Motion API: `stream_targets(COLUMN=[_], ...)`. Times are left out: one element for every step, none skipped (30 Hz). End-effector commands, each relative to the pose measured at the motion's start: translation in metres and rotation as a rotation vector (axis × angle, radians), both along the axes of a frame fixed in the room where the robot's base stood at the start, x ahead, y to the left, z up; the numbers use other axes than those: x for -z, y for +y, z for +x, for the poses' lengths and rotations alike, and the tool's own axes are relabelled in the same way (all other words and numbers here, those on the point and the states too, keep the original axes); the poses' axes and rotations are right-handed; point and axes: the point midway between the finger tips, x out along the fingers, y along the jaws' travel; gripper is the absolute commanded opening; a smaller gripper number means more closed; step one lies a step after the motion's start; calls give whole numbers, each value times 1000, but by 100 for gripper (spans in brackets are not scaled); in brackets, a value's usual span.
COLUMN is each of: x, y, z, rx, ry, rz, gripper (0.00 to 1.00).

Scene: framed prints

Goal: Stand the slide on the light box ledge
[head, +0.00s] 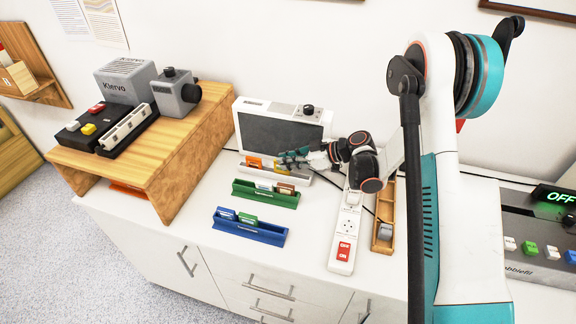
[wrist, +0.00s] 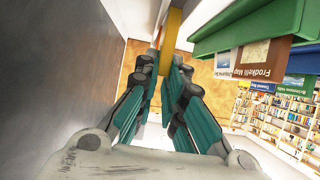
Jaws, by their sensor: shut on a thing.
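The light box (head: 281,132) is a white unit with a dark panel, standing against the wall in the head view. A pale ledge (head: 304,179) runs along its foot, with an orange piece (head: 254,162) at its left end. My gripper (head: 286,161) reaches in from the right, low in front of the panel. It is shut on a yellow slide (wrist: 173,38), seen edge-on between the fingertips in the wrist view. The slide is partly hidden by the fingers in the head view. I cannot tell whether its lower edge touches the ledge.
A green rack (head: 264,198) with slides, one brown, stands just in front of the ledge. A blue rack (head: 250,232) with slides is nearer. A power strip (head: 346,232) and a wooden tray (head: 384,225) lie right. A wooden stand (head: 185,135) with devices is left.

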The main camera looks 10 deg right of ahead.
Motion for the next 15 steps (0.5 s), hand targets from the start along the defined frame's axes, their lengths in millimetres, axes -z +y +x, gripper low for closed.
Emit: stream_targets(x=[9,11,12,12,12,11,11,11,11,11,12,13,14,15,14], y=[0,0,0,0,0,0,0,0,0,0,0,0,0,0,0], z=[0,0,0,0,0,0,0,0,0,0,0,0,0,0,0], rx=[0,0,0,0,0,0,0,0,0,0,0,0,0,0,0], ry=[0,0,0,0,0,0,0,0,0,0,0,0,0,0,0], rz=[0,0,0,0,0,0,0,0,0,0,0,0,0,0,0], gripper=[0,0,0,0,0,0,0,0,0,0,0,0,0,0,18])
